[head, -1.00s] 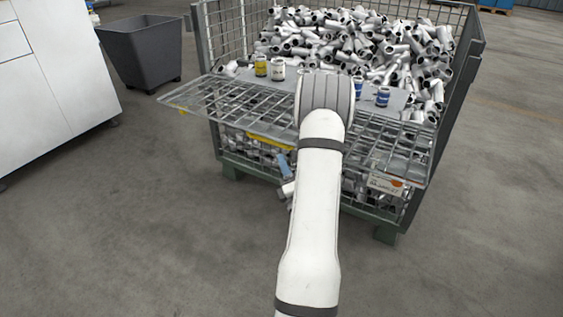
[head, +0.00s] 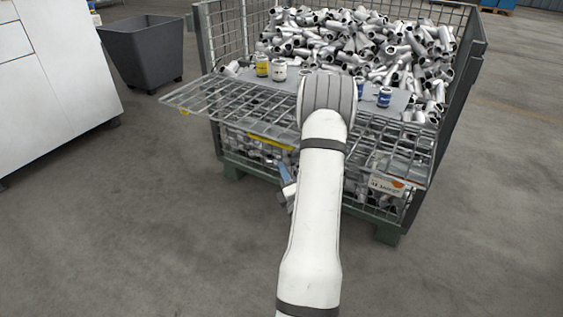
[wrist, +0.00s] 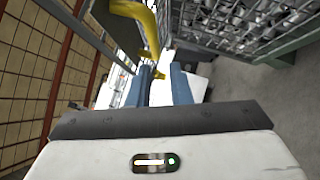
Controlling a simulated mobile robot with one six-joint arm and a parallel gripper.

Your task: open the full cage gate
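The full cage (head: 452,115) is a grey mesh crate heaped with metal pipe pieces. Its front gate (head: 205,97) is a wire mesh panel sticking outward from the cage front, nearly flat, with its middle hidden behind my arm. My gripper (head: 286,174) is mostly hidden by my arm; a blue finger shows below the panel, in front of the lower cage mesh. In the wrist view my gripper (wrist: 161,72) shows two blue fingers apart with nothing clearly between them. A yellow curved piece (wrist: 148,28) shows beyond the fingers; I cannot tell what it is.
Yellow and white cans (head: 262,66) and blue-labelled cans (head: 384,97) stand on a grey sheet at the cage front. A dark bin (head: 145,55) and a white cabinet (head: 45,90) are at left. A label plate (head: 386,187) hangs at lower right. Foreground floor is clear.

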